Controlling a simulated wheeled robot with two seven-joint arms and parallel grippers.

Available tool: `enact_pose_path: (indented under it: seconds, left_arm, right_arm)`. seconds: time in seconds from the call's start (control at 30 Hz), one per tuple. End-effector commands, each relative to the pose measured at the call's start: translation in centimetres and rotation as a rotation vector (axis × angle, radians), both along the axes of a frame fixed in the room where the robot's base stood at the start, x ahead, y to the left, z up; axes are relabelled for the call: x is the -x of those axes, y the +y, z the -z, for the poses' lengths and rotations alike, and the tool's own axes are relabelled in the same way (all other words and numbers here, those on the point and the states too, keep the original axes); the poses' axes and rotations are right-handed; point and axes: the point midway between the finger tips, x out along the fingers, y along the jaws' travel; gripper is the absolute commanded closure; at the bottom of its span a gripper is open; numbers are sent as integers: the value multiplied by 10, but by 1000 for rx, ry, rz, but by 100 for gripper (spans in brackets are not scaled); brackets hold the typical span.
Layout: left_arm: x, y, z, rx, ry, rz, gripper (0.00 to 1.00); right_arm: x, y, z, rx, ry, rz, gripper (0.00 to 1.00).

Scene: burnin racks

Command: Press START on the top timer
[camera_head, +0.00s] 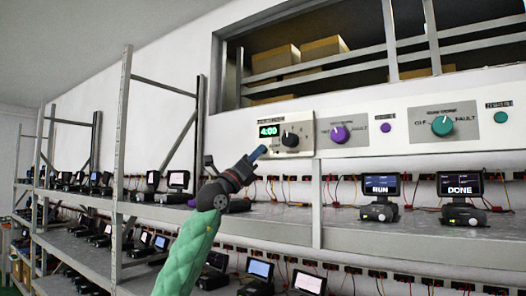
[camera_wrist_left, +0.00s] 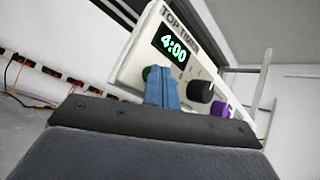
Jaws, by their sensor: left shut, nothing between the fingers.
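The top timer (camera_head: 303,132) is a cream box on the wall panel with a green 4:00 display and a black knob (camera_head: 290,139). In the left wrist view the top timer (camera_wrist_left: 133,67) appears tilted, with its 4:00 display, the black knob (camera_wrist_left: 200,91) and a green button (camera_wrist_left: 147,73). My left gripper (camera_head: 259,152) is shut and empty, its blue fingertips at the lower left of the timer. In the wrist view the fingers (camera_wrist_left: 162,90) partly cover the green button; whether they touch it I cannot tell. My right gripper is not in view.
To the right on the panel are a purple knob (camera_head: 339,134) and a teal knob (camera_head: 442,125). Below, on the shelf (camera_head: 290,222), stand a device reading RUN (camera_head: 380,190) and one reading DONE (camera_head: 460,190). Racks with several small devices fill the left.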

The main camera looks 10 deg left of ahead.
Motion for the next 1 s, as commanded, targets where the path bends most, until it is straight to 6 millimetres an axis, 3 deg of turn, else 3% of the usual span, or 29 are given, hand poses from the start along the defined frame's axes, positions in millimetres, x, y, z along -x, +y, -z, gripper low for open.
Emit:
enact_pose_path:
  seconds: [0.77, 1.0]
  left_arm:
    - [17, 5, 0, 0, -1, 1, 100]
    - [33, 11, 1, 1, -1, 1, 100]
  right_arm:
    - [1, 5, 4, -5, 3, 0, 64]
    - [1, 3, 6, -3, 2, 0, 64]
